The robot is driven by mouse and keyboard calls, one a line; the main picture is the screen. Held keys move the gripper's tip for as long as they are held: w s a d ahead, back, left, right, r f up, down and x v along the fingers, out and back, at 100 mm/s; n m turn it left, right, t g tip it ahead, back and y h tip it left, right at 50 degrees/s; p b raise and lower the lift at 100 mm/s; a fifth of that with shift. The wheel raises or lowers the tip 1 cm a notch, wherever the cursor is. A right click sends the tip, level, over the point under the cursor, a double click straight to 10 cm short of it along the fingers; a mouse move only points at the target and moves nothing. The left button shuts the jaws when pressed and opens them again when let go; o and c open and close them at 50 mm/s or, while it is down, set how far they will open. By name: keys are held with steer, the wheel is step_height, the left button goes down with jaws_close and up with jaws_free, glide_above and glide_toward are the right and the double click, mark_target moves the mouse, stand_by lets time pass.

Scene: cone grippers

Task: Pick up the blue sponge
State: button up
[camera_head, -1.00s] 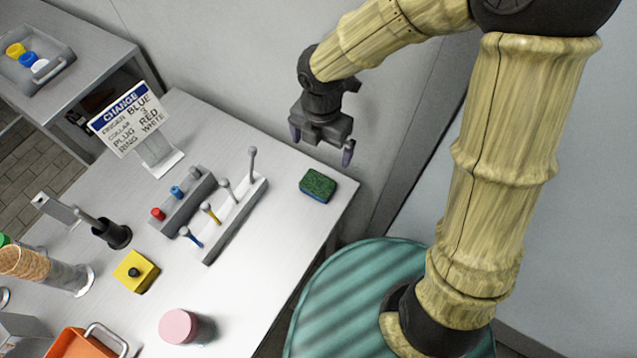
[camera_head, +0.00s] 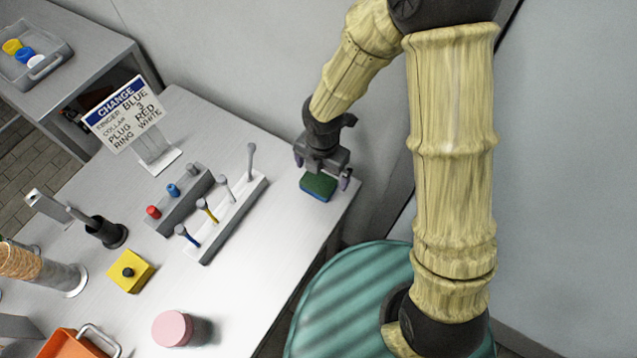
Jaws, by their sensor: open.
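The sponge (camera_head: 318,187) lies on the table near its right corner. It has a green top and a blue lower layer. My gripper (camera_head: 321,177) is open above the sponge, with one finger to its left and the other to its right. The gripper body hides the sponge's far edge. I cannot tell whether the fingers reach down to the sponge's height. The sponge still appears to rest on the table.
A white rack (camera_head: 228,215) with several upright pegs stands left of the sponge. Beside it are a grey block with coloured plugs (camera_head: 180,200), a sign (camera_head: 122,113), a yellow block (camera_head: 130,272) and a pink round thing (camera_head: 172,328). The table's right edge is close to the sponge.

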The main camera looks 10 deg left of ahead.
mark_target(318, 181)
steer(key=f, duration=0.5)
steer(key=shift+s+a+f+b, duration=0.1)
steer(key=shift+a+b, duration=0.2)
steer(key=shift+a, duration=0.1)
steer(key=c, duration=1)
